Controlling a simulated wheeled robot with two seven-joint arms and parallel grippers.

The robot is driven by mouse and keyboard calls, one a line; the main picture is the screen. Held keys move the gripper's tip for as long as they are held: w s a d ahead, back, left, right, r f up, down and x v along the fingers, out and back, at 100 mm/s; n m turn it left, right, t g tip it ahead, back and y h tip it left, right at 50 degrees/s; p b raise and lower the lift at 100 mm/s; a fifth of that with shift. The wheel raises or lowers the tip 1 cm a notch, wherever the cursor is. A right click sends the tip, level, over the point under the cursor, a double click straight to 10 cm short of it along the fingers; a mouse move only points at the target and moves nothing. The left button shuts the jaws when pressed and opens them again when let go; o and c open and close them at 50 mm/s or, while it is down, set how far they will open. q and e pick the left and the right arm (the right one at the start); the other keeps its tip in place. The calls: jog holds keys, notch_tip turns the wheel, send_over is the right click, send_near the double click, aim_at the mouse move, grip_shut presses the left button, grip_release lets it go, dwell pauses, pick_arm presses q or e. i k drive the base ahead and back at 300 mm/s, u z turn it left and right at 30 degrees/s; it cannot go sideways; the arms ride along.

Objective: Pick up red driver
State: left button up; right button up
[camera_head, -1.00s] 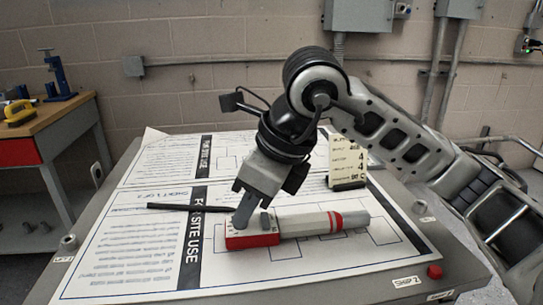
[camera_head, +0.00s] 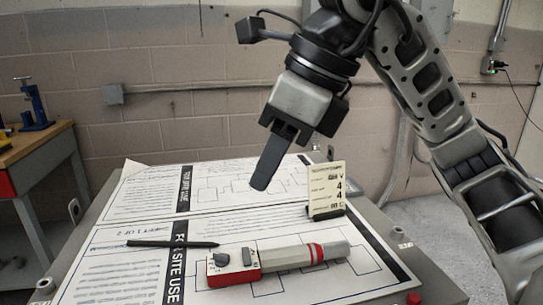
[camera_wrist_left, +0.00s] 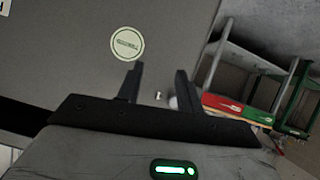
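A pale grey and red hand tool (camera_head: 285,257) lies on the paper sheets on the table. It has a red box-like end with a dark knob and a grey barrel with red rings. I cannot tell whether it is the red driver; no other red driver is clear. My right gripper (camera_head: 266,172) hangs above the table behind the tool, apart from it, fingers pointing down and seen edge-on. It holds nothing that I can see. My left gripper (camera_wrist_left: 158,88) shows only in the left wrist view, its fingers apart and empty, in front of a grey panel.
A black pen-like rod (camera_head: 172,244) lies left of the tool. A small card in a dark stand (camera_head: 327,190) stands behind it. A red button (camera_head: 413,298) sits at the front right. The left wrist view shows red and green boxes (camera_wrist_left: 235,110) on a rack.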

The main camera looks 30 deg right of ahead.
aim_at(267, 261)
jog(key=k, duration=1)
